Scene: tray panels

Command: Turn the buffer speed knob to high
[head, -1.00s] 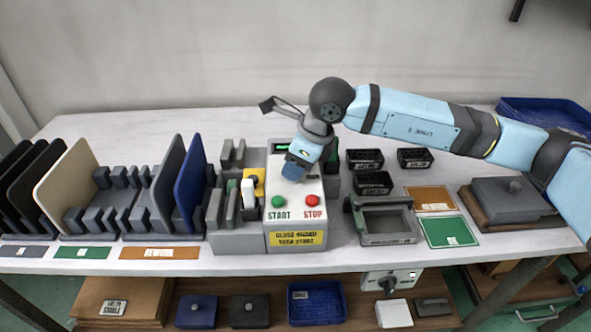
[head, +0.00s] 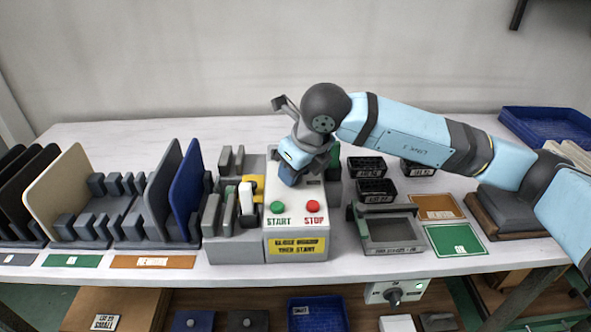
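The machine's white control console (head: 295,235) stands mid-table, with a green START button (head: 277,207) and a red STOP button (head: 314,207) on its sloped face. My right gripper (head: 288,178) comes in from the right and points down at the upper part of this face, behind the buttons. Its wrist hides its fingertips and the panel there, so I cannot see whether it is open or touches anything. No speed knob shows on the visible part of the face. A dark knob (head: 394,296) sits on a pale box under the table's front edge; its label is unreadable. My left gripper is out of view.
Racks with upright panels (head: 185,190) fill the left side of the table. Small black bins (head: 367,167) and a grey frame fixture (head: 392,232) stand right of the console. A blue crate (head: 545,125) is at the back right. The back left is clear.

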